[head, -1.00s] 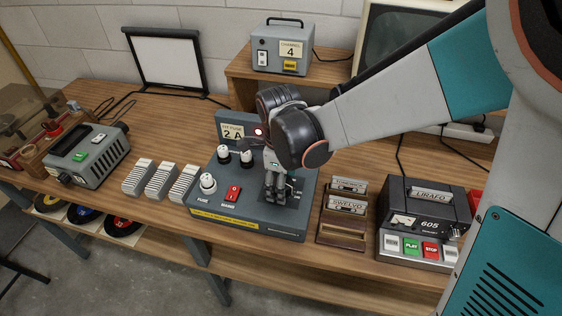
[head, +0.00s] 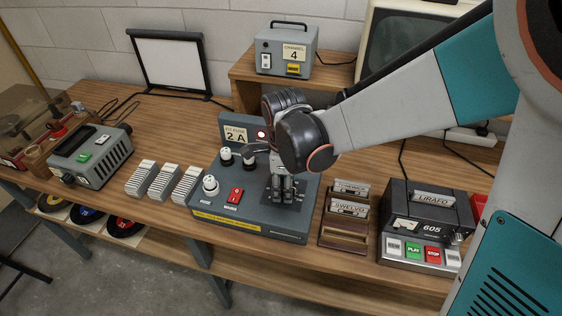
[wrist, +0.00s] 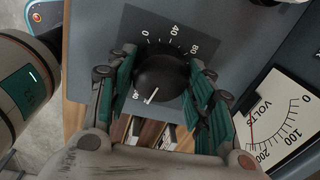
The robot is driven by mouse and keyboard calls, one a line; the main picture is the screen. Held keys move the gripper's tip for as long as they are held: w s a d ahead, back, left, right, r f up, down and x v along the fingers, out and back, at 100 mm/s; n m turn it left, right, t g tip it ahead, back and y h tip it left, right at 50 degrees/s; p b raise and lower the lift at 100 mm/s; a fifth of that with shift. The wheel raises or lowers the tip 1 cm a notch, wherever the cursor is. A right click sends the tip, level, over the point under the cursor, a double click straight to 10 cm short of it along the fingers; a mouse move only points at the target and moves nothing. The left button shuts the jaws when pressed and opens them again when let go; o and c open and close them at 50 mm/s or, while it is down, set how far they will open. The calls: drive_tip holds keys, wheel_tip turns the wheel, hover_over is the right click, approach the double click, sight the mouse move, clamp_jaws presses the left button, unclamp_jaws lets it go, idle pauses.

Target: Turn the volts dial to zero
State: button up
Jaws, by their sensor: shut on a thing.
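The volts dial (wrist: 162,78) is a round black knob with a white pointer line, seen in the wrist view on a dark scale plate of the grey console (head: 215,222). Its line points to the lower left, away from the 0 at the plate's top. My gripper (wrist: 162,84) has one finger on each side of the knob and is shut on it. The VOLTS meter (wrist: 275,118), right of the dial, shows a thin red needle at its left part. In the head view my gripper (head: 283,190) points down at the console's right part and hides the knob.
A cassette rack (head: 345,212) and a tape deck (head: 425,225) stand close on the right. White slide stacks (head: 163,182) stand on the left.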

drive_tip(key=n, duration=1.1)
drive_tip(key=shift+d+n+y, duration=0.1)
drive_tip(key=shift+n+y, duration=0.3)
drive_tip(key=n, duration=0.5)
drive_tip(key=shift+g+p, duration=0.3)
drive_tip(key=n, duration=0.6)
drive_tip(key=shift+w+n, duration=0.1)
drive_tip(key=shift+n, duration=0.3)
drive_tip(key=n, duration=0.6)
drive_tip(key=shift+g, duration=0.4)
drive_tip(key=n, duration=0.7)
drive_tip(key=shift+w+n, duration=0.1)
drive_tip(key=shift+n, duration=0.2)
drive_tip(key=n, duration=0.4)
drive_tip(key=shift+n+h, duration=0.3)
drive_tip(key=shift+h, duration=0.1)
drive_tip(key=shift+n, duration=1.9)
